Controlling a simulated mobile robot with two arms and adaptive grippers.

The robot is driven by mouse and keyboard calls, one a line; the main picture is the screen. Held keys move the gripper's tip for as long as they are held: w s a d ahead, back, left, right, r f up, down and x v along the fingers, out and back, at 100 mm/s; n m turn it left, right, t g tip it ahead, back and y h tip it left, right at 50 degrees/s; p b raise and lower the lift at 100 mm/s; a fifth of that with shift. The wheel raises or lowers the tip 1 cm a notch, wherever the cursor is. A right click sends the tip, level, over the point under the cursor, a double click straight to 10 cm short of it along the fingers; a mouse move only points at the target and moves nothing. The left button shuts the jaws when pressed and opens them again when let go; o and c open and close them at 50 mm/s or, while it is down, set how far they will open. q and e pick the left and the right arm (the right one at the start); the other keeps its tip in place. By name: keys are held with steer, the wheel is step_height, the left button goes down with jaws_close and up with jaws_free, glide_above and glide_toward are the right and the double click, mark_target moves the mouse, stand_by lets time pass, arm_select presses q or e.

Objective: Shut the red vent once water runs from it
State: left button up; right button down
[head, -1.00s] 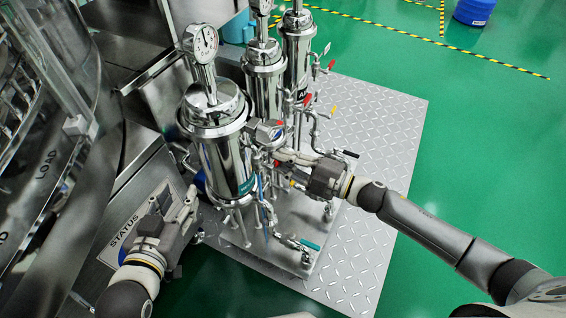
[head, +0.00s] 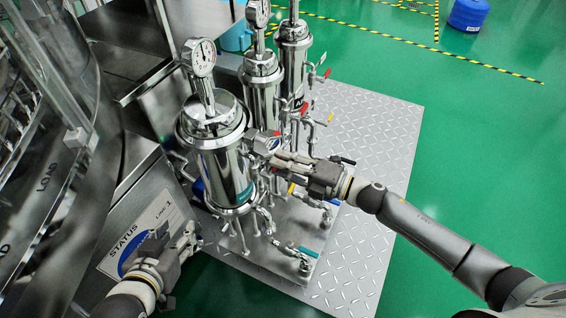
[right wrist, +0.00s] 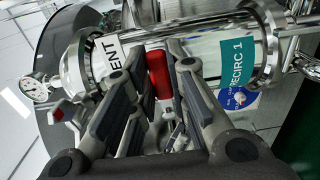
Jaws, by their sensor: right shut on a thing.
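The front steel filter housing (head: 222,165) stands upright with a round gauge (head: 199,56) on top. In the right wrist view the red vent handle (right wrist: 158,74) lies between the fingers of my right gripper (right wrist: 160,85), beside a white VENT label (right wrist: 108,48). The gripper is shut on the handle. In the head view my right gripper (head: 277,160) is at the housing's right side and hides most of the vent. I cannot make out any water at the vent. My left gripper (head: 188,238) is low at the left, apart from the housing; its fingers are too unclear to judge.
Two more steel housings (head: 262,95) with red-handled valves (head: 303,109) stand behind. A teal-handled valve (head: 308,251) is low in front. A washer cabinet with a STATUS panel (head: 125,240) borders the left. The diamond plate (head: 375,140) is bare on the right.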

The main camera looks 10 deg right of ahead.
steer(key=c, duration=1.4)
jaws_free()
steer(key=v, duration=1.2)
